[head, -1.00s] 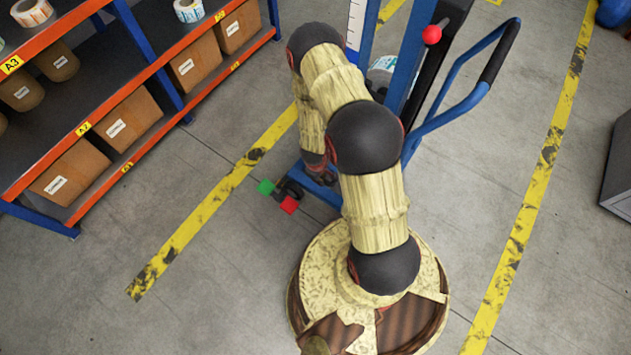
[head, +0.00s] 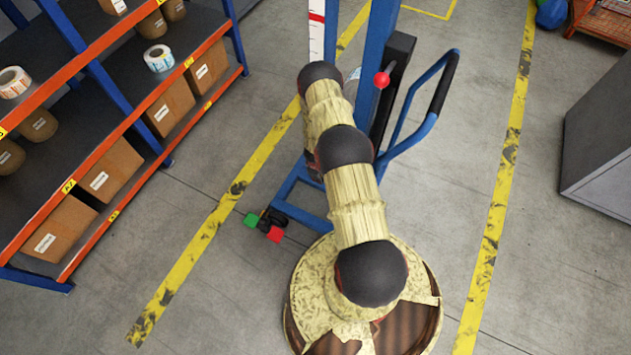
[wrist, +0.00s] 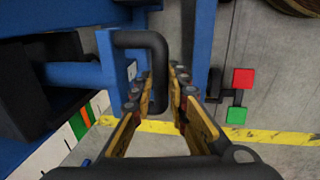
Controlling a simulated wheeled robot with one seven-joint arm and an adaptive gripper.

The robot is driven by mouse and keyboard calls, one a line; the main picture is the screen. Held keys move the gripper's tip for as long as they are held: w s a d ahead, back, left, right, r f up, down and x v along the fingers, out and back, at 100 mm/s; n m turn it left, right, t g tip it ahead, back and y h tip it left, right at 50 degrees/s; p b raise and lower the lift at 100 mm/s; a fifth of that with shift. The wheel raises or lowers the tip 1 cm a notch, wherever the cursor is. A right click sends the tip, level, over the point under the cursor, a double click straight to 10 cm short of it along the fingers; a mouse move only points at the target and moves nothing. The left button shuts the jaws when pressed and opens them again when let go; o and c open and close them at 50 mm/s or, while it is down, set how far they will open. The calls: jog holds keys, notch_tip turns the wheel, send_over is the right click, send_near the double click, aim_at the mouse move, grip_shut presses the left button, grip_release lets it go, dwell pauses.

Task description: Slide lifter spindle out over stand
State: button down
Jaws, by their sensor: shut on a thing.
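The blue lifter (head: 380,70) stands upright behind my arm in the head view. Its blue frame also shows in the wrist view (wrist: 203,35). In the head view my arm hides the gripper and this handle. I cannot make out the spindle or the stand in either view.
A red and a green pedal (head: 252,219) sit low beside the lifter. A shelf rack (head: 150,110) with boxes and label rolls is at left. A grey cabinet (head: 598,140) is at right. Yellow floor lines (head: 505,165) flank open floor.

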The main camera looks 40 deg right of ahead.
jog(key=shift+w+d+r+p, duration=0.1)
jog(key=shift+w+d+p, duration=0.2)
jog(key=shift+d, duration=0.45)
jog(key=shift+w+d+p, duration=0.25)
jog(key=shift+d, duration=0.5)
jog(key=shift+w+d, duration=0.1)
jog(key=c, duration=2)
grip_release()
notch_tip(320, 180, up, 12)
jog(key=a, duration=0.2)
jog(key=shift+s+f, duration=0.2)
jog(key=shift+s, duration=0.25)
jog(key=shift+a, duration=0.1)
